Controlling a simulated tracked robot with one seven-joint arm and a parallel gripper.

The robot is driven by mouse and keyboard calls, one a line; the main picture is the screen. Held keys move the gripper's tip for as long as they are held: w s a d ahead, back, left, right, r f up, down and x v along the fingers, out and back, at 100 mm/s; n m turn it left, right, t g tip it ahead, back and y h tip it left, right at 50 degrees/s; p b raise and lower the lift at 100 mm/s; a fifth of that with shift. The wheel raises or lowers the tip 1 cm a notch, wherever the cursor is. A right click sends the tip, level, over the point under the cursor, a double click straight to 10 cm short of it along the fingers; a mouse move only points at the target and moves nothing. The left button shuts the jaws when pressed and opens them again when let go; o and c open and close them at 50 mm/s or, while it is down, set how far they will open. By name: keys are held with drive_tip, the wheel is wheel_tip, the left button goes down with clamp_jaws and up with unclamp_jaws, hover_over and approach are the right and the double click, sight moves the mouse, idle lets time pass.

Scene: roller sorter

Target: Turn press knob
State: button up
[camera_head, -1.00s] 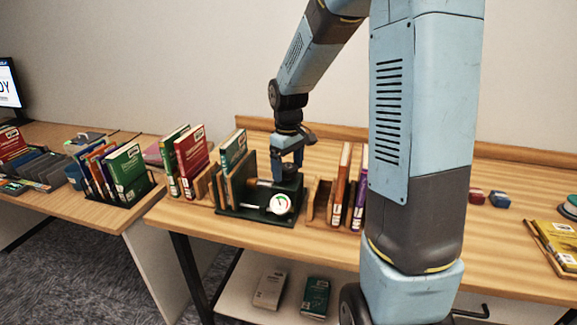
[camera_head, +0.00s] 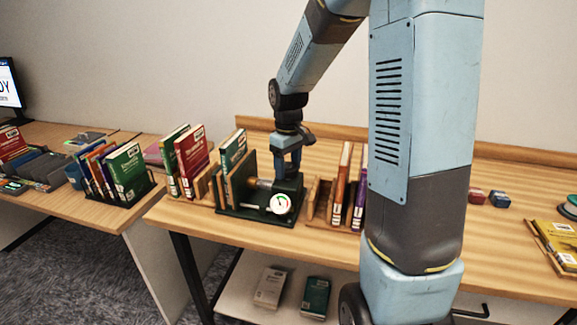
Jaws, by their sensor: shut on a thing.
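The press (camera_head: 286,212) is a dark green device on the wooden table, with a round white gauge (camera_head: 280,204) on its front and a metal rod at the gauge's left. A green-spined book (camera_head: 234,160) stands upright between wooden plates at the press's left end. My gripper (camera_head: 288,168) points down onto the right part of the press, behind and above the gauge. Its fingers are shut on a part there, which I take to be the press knob. The fingers and the dark housing mostly hide the knob.
Books in a wooden holder (camera_head: 322,205) stand close at the press's right, and red and green books (camera_head: 190,158) stand at its left. A wooden ledge runs behind. My arm hides part of the table at right. Small red and blue blocks (camera_head: 499,199) lie farther right.

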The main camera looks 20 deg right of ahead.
sight(288, 166)
drive_tip(key=shift+m, duration=3.1)
drive_tip(key=o, duration=1.1)
drive_tip(key=shift+c, duration=0.2)
wheel_tip(288, 166, up, 14)
drive_tip(key=shift+f, duration=0.15)
